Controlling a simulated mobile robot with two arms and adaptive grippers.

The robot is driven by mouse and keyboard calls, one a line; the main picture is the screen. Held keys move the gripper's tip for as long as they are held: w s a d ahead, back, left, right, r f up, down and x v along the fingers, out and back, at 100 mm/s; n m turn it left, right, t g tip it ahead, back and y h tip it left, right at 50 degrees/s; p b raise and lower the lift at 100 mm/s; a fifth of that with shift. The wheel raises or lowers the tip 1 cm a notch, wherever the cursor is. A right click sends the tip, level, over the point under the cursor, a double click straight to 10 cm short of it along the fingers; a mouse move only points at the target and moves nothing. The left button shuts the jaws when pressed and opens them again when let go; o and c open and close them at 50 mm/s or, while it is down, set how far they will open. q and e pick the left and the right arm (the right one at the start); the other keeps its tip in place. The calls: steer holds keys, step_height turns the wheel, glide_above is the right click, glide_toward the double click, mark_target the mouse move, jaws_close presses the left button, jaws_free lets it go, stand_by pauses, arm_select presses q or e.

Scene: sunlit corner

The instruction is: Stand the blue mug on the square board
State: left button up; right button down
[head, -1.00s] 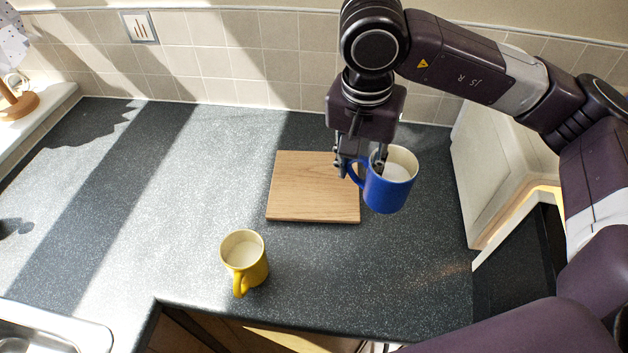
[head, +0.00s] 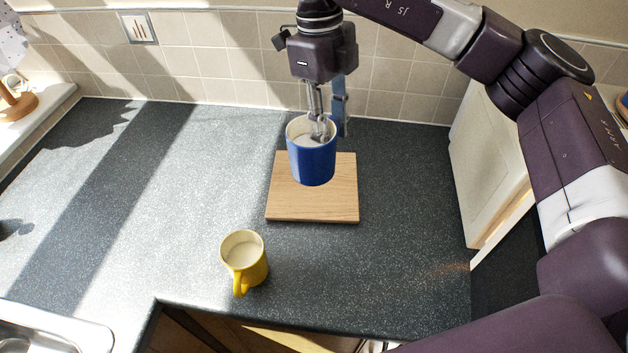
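The blue mug (head: 311,164) is upright in the head view, over the back-middle part of the square wooden board (head: 312,205). My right gripper (head: 328,128) comes down from above and is shut on the mug's rim and wall, with one finger inside the mug and the other behind it. The mug's handle is hidden from this side. I cannot tell whether the mug's base touches the board or hangs a little above it. My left gripper is not in view.
A yellow mug (head: 244,262) stands on the dark speckled counter (head: 400,260), in front of the board and to its left. A sink (head: 45,335) is at the front left. A white cabinet-like unit (head: 488,160) is at the right.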

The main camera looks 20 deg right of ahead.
steer(key=w+a+r+m+y, duration=0.1)
steer(key=w+m, duration=0.1)
steer(key=m, duration=0.5)
steer(key=m+t+y+p, duration=0.2)
steer(key=m+p, duration=0.1)
steer(key=m, duration=1.9)
glide_above(298, 190)
step_height(298, 190, down, 13)
steer(key=shift+d+f+p, duration=0.2)
steer(key=shift+f, duration=0.8)
steer(key=shift+d+f+p, duration=0.15)
steer(key=shift+f+p, duration=0.05)
steer(key=shift+f, duration=0.75)
steer(key=c, duration=1.5)
jaws_free()
steer(key=shift+o, duration=0.2)
